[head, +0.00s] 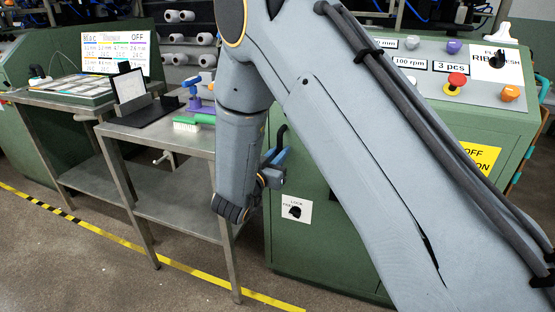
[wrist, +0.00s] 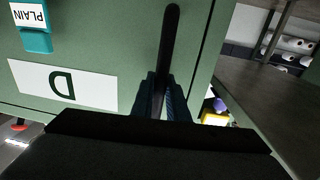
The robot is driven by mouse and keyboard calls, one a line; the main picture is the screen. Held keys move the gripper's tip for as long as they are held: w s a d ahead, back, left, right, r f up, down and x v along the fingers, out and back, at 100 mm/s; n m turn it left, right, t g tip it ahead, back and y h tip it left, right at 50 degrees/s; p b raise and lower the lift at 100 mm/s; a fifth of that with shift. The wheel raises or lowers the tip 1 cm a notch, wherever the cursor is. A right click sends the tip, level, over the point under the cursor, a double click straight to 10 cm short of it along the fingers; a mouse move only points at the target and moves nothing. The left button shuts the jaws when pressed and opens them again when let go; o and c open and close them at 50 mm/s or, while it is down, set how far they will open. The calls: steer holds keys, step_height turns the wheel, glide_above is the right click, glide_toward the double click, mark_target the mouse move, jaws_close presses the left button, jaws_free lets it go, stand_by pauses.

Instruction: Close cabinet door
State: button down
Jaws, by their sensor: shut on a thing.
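The green cabinet (head: 325,235) stands at the right in the head view, behind my arm. In the wrist view its green door panel (wrist: 120,35) fills the left and middle, with a white label marked "D" (wrist: 62,84). A black upright bar handle (wrist: 171,40) is on the panel near its right edge; its top shows in the head view (head: 282,132). My gripper (wrist: 165,85) is shut on the handle; its blue fingers show beside my arm in the head view (head: 274,163). I cannot tell whether the door is fully closed.
A metal table (head: 165,135) stands just left of the cabinet, close to my wrist, with a green brush (head: 190,123) and a black stand on it. A lock knob on a white label (head: 297,208) is low on the cabinet. Yellow floor tape (head: 190,270) runs in front.

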steer(key=c, duration=1.7)
jaws_free()
steer(key=shift+s, duration=0.15)
steer(key=shift+s+a, duration=0.1)
steer(key=v, duration=0.7)
steer(key=shift+s+a, duration=0.15)
steer(key=shift+s, duration=0.1)
